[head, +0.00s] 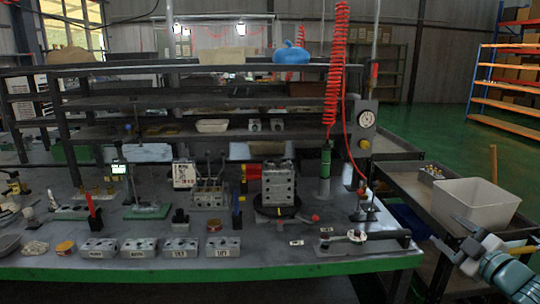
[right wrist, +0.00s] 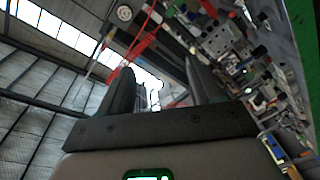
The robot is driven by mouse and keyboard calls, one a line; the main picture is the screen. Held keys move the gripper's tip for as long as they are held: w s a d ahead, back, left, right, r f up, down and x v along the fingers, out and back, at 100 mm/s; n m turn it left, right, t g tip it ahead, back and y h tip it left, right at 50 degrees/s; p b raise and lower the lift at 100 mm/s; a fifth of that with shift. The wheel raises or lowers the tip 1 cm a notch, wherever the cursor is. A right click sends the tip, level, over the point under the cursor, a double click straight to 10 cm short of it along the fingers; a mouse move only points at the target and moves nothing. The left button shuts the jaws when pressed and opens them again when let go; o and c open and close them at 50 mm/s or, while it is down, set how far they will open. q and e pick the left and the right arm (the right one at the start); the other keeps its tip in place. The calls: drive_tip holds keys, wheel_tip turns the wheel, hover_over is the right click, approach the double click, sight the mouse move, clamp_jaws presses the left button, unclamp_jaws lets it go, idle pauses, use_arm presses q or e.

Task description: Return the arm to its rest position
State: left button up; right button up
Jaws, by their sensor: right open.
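My right arm comes in at the lower right of the head view, with its gripper (head: 452,240) in front of the side cart, away from the workbench. In the right wrist view the two dark fingers of this gripper (right wrist: 160,88) stand apart with nothing held between them. The wrist view is tilted, with the roof and bench behind the fingers. My left gripper is not in view.
A green-edged workbench (head: 290,268) carries valve blocks (head: 278,184), small labelled blocks (head: 181,248) and a torque-wrench-like tool (head: 362,239). A side cart (head: 400,186) with a white bin (head: 476,203) stands beside my right arm. A red coiled hose (head: 338,60) hangs above.

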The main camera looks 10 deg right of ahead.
drive_tip(key=w+a+f+m+g+y+p, duration=0.1)
drive_tip(key=w+a+f+y+p, duration=0.15)
drive_tip(key=a+f, duration=0.35)
drive_tip(key=w+a+f+g+y+p, duration=0.1)
drive_tip(key=w+a+f, duration=0.25)
drive_tip(key=a, duration=0.45)
drive_tip(key=s+a+f+m+g+y+p, duration=0.1)
drive_tip(key=s+a+f+m+g+p, duration=0.2)
drive_tip(key=a+f, duration=1.1)
drive_tip(key=s+a+f+m+g, duration=0.2)
drive_tip(key=s+a+f+g, duration=0.25)
drive_tip(key=s, duration=0.25)
drive_tip(key=s+a+f+m+g, duration=0.2)
drive_tip(key=s+a+f+g, duration=0.1)
drive_tip(key=s+a+f, duration=0.35)
drive_tip(key=s+f+m+g, duration=0.3)
drive_tip(key=s+m+g, duration=0.1)
drive_tip(key=s, duration=1)
drive_tip(key=shift+d+g+h+p, duration=0.25)
drive_tip(key=shift+g+h+p, duration=0.1)
drive_tip(key=shift+h+p, duration=0.1)
